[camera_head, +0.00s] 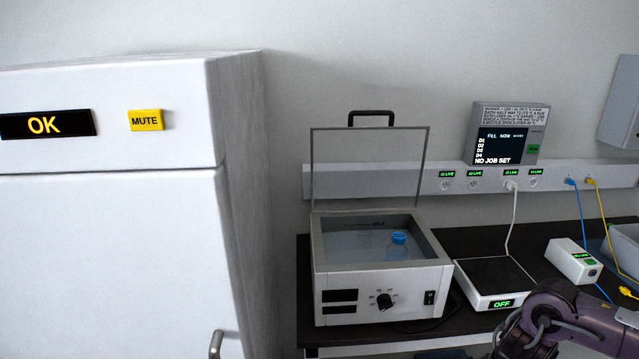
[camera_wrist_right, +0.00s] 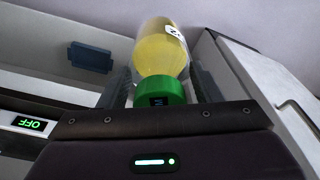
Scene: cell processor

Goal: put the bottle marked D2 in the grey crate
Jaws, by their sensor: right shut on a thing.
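In the right wrist view a bottle (camera_wrist_right: 158,52) with yellow contents and a green cap (camera_wrist_right: 160,92) sits between the fingers of my right gripper (camera_wrist_right: 164,82), which is shut on it. Its white label is turned partly away; a "2" seems to show, the rest is not legible. In the head view my right arm comes in at the lower right, and the held bottle is out of frame. A grey open container (camera_head: 622,246), perhaps the grey crate, is cut off at the right edge. My left gripper is not in view.
An open water bath (camera_head: 380,278) holds a blue-capped bottle (camera_head: 397,246), its lid raised. A flat device reading OFF (camera_head: 495,276) and a small white box (camera_head: 574,260) stand on the dark bench. Cables hang at the right. A tall white cabinet (camera_head: 110,250) fills the left.

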